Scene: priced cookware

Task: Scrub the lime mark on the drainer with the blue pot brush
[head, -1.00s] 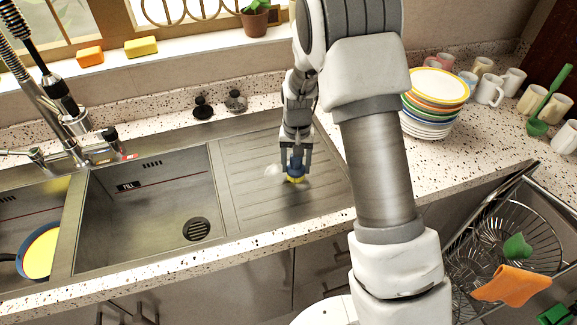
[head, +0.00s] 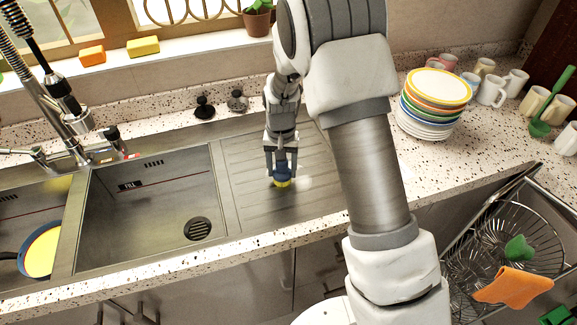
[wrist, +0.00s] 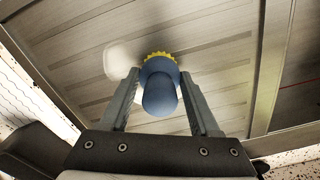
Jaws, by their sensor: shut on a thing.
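My gripper (head: 281,170) is shut on the blue pot brush (wrist: 159,87), with one finger on each side of its rounded blue body. The brush points down, and its yellow bristles (head: 282,184) are at or just above the ribbed steel drainer (head: 245,205). I cannot tell for sure whether they touch it. In the wrist view a whitish rounded patch, the lime mark (wrist: 118,60), lies on the drainer just left of the brush, beside the bristles. In the head view a pale spot shows right of the brush.
The sink basin (head: 150,220) with its drain is left of the drainer. Two dark stoppers (head: 204,106) stand behind it. Stacked plates and bowls (head: 432,105) and several mugs are on the right counter. A wire rack (head: 480,245) holds an orange cloth at lower right.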

